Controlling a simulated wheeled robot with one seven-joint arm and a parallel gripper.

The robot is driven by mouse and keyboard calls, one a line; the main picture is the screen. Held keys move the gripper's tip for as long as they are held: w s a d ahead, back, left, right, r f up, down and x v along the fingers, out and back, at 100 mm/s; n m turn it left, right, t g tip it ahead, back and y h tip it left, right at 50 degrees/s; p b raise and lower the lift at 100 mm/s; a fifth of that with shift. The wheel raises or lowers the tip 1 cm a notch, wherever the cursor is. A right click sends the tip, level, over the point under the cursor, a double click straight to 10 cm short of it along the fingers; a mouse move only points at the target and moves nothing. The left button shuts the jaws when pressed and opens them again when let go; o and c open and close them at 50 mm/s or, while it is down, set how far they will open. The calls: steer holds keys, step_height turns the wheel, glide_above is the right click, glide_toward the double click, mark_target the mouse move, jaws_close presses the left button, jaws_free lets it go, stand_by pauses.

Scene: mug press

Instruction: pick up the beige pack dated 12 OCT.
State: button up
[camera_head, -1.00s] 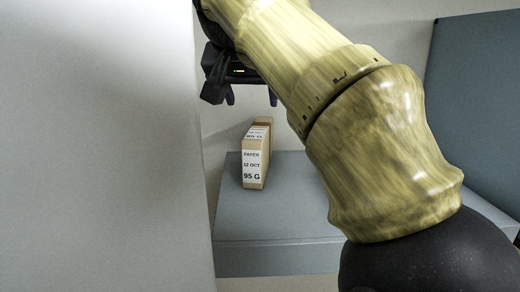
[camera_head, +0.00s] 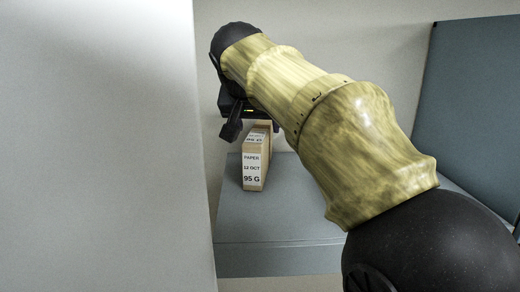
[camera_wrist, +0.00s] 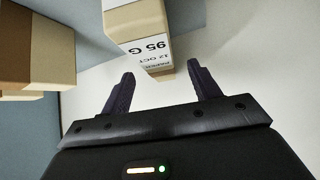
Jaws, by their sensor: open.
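The beige pack dated 12 OCT (camera_head: 252,171) stands upright on a grey-blue surface in the head view. Its white label reads PAPER, 12 OCT, 95 G. In the wrist view the pack (camera_wrist: 136,22) is at the top middle, its label upside down. My gripper (camera_wrist: 160,73) is open, with its two fingers apart and nothing between them. The pack lies beyond the fingertips, roughly in line with the gap.
A brown and tan box (camera_wrist: 28,48) is at the left of the wrist view, a little apart from the pack. A pale panel (camera_head: 100,150) fills the left of the head view. A grey-blue panel (camera_head: 478,110) stands at the right. The surface (camera_head: 275,225) in front of the pack is clear.

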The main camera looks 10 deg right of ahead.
mark_target(259, 130)
steer(key=p+x, duration=0.1)
steer(key=x, duration=0.2)
steer(key=shift+w+d+p, duration=0.2)
steer(key=shift+d+p, duration=0.05)
steer(key=shift+p, duration=0.1)
steer(key=shift+w+f, duration=0.3)
steer(key=shift+f, duration=0.05)
steer(key=shift+s, duration=0.1)
steer(key=c, duration=1.3)
steer(key=shift+r, duration=0.15)
steer(key=shift+r, duration=4.9)
